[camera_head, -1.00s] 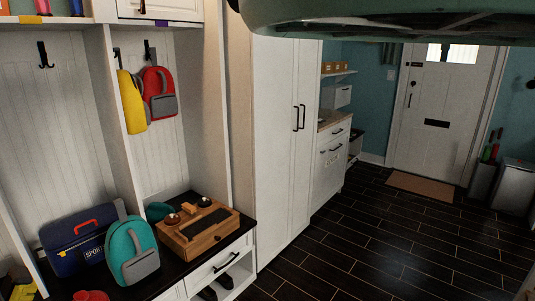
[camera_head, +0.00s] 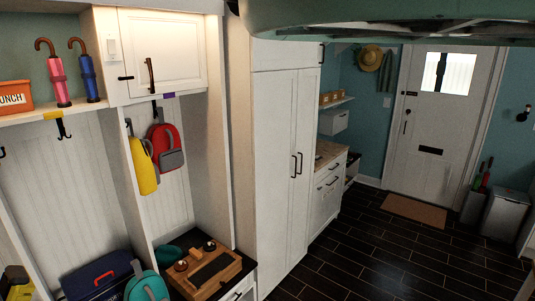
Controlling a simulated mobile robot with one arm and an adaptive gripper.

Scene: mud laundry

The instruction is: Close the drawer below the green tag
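No green tag shows in this view. A yellow tag (camera_head: 53,115) and a purple tag (camera_head: 168,95) are on the shelf edge above the cubbies. Below the purple tag, the corner of a white drawer front (camera_head: 241,289) shows under the dark bench top, cut off by the bottom edge; I cannot tell from this frame whether it is open. Any drawers under the left cubby are out of frame. My gripper is not in view.
A wooden box (camera_head: 206,272), a teal backpack (camera_head: 148,286) and a navy bag (camera_head: 98,277) are on the bench. A tall white cabinet (camera_head: 278,150) stands beside it. Dark floor (camera_head: 375,245) is clear towards the white door (camera_head: 432,140) and grey bin (camera_head: 505,214).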

